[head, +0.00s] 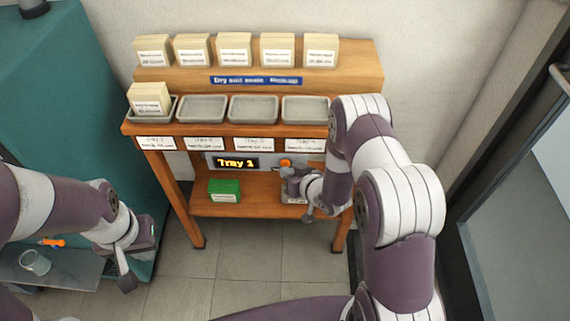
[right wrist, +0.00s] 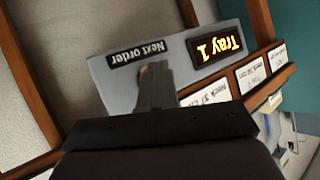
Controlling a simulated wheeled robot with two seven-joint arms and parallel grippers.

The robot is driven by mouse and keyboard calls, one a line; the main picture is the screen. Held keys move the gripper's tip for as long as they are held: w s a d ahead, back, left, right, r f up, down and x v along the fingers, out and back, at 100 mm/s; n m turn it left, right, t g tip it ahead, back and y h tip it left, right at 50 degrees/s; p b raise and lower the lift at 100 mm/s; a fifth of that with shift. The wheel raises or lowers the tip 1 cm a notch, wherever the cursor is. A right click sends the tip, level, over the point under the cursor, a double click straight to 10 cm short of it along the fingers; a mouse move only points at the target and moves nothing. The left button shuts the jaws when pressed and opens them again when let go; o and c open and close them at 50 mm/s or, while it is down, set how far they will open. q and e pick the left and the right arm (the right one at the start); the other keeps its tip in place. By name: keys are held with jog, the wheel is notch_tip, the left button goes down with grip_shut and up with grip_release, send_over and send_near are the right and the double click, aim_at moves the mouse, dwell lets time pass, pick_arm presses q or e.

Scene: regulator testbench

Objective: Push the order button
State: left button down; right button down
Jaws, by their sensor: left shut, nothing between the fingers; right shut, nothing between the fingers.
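The order button (head: 285,162) is a small orange knob on a grey panel (head: 262,164) under the tray shelf. In the right wrist view the panel (right wrist: 118,92) carries a "Next order" label (right wrist: 137,53), and only a sliver of orange shows beside my fingers. My right gripper (head: 288,172) is shut and empty, its tips right at the button. It also shows in the right wrist view (right wrist: 155,72), covering most of the button. I cannot tell whether the tips touch or press it. My left gripper (head: 126,280) is shut and empty, low at the left, away from the bench.
A display (head: 236,162) reads "Tray 1". A green box (head: 224,190) stands on the lower shelf. Grey trays (head: 203,108) line the upper shelf; the leftmost bears a cream box (head: 150,97). Several cream boxes (head: 234,49) stand behind. A glass (head: 35,262) is at lower left.

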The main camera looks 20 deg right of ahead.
jog(key=shift+w+d, duration=0.1)
jog(key=shift+w, duration=0.35)
dwell(0.6)
jog(key=shift+s, duration=0.15)
jog(key=shift+s+a, duration=0.25)
jog(key=shift+s, duration=0.45)
jog(key=shift+s+a+p, duration=0.2)
jog(key=shift+s+p, duration=0.05)
jog(key=shift+s, duration=0.55)
jog(key=shift+s+a+p, duration=0.25)
jog(key=shift+s, duration=0.55)
jog(key=shift+s+a+p, duration=0.2)
jog(key=shift+s+p, duration=0.05)
jog(key=shift+s, duration=0.55)
